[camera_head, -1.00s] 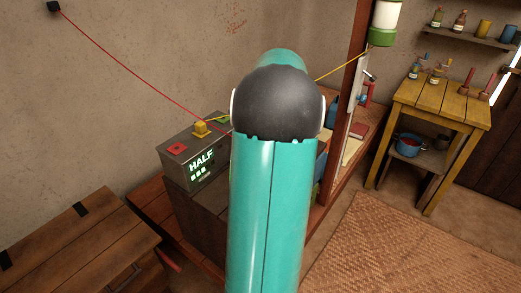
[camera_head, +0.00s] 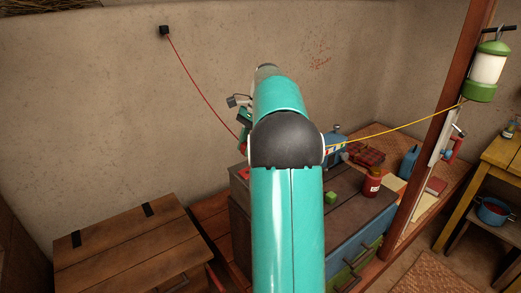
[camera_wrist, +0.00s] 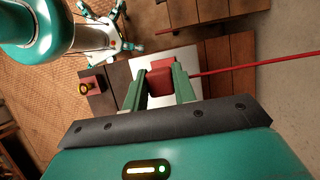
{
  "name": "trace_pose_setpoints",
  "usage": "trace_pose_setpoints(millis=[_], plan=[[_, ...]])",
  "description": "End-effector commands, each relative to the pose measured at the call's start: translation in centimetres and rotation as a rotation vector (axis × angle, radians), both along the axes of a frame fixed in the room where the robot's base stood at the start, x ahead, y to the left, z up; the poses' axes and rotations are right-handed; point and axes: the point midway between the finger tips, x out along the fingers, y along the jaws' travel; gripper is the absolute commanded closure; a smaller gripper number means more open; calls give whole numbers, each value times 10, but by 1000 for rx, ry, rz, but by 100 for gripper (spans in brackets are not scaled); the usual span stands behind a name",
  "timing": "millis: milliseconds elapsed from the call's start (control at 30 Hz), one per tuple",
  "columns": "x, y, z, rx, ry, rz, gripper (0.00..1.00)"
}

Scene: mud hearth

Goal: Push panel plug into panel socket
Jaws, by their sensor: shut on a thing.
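My gripper (camera_wrist: 160,88) is shut on a red block-shaped plug, the panel plug (camera_wrist: 160,76), with a red cable running off to the right in the wrist view. Its green fingers sit on either side of the plug. A pale grey surface (camera_wrist: 188,60) lies below, apparently the top of the grey power box. In the head view my arm covers most of that box; only its left edge (camera_head: 240,173) shows. The panel socket cannot be made out. The gap between plug and box cannot be judged.
The red cable (camera_head: 195,92) hangs from a black wall block (camera_head: 164,30). A yellow cable (camera_head: 395,122) runs to a lantern (camera_head: 488,68). A red jar (camera_head: 372,183) and green cube (camera_head: 330,197) stand on the cabinet right of my arm. A wooden chest (camera_head: 135,240) is at left.

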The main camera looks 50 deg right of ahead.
Motion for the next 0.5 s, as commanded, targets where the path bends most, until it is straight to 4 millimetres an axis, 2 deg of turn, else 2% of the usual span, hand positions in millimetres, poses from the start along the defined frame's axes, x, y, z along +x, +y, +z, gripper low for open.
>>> trace_pose_setpoints(millis=[300, 500], plan=[[-1, -1, -2, 0, 0, 0, 93], [-1, -1, -14, 1, 1, -1, 93]])
